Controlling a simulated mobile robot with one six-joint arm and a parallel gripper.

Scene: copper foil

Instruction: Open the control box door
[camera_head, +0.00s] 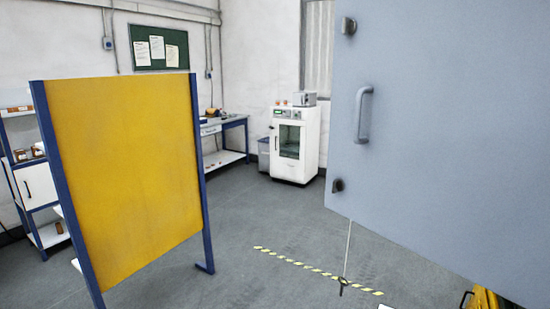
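A large pale grey-blue panel (450,140) fills the right side of the head view, close to the camera. It looks like the control box door, and a grey bar handle (363,114) stands upright near its left edge. Two dark fittings sit on that edge, an upper one (349,26) and a lower one (338,186). The rest of the box is out of frame, so I cannot tell whether the door is shut or ajar. My gripper is not in view.
A yellow panel in a blue frame (125,170) stands on the left. A white cabinet (294,143) and a blue-legged bench (222,125) stand at the back. Something yellow (483,299) shows at bottom right.

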